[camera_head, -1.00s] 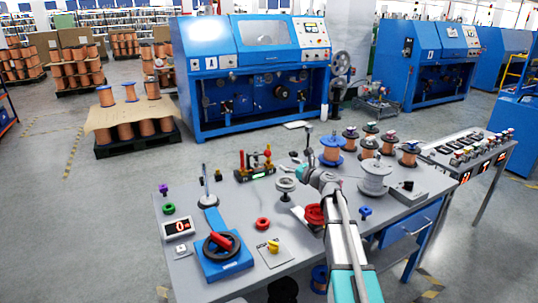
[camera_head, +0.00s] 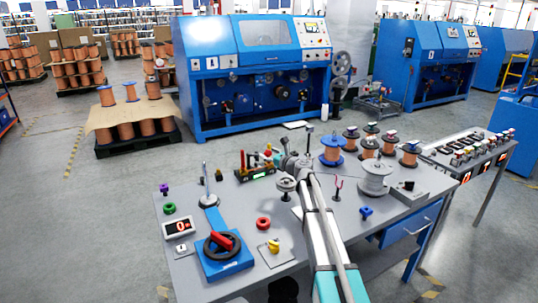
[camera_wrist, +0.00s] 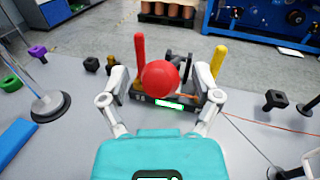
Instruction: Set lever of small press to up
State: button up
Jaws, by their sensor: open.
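The small device that I take for the press (camera_head: 262,174) stands near the back edge of the grey table, with a lit green display on its front. In the wrist view, the press base (camera_wrist: 150,100) carries an upright red post at left and a yellow post at right. A round red knob (camera_wrist: 160,78), which I take for the lever's end, shows in front of it. My gripper (camera_wrist: 160,82) is open, with one finger on each side of the knob. Gaps show between knob and fingers. The knob hides the lever's shaft.
A blue-based fixture with a black ring (camera_head: 221,245) stands at front left. A metal stand with a tall rod (camera_head: 208,200) is left of the press. Copper spools (camera_head: 370,147) and a grey spool (camera_head: 374,180) stand at right. A red ring (camera_head: 263,223) lies mid-table.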

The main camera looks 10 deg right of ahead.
grip_shut()
dwell(0.5)
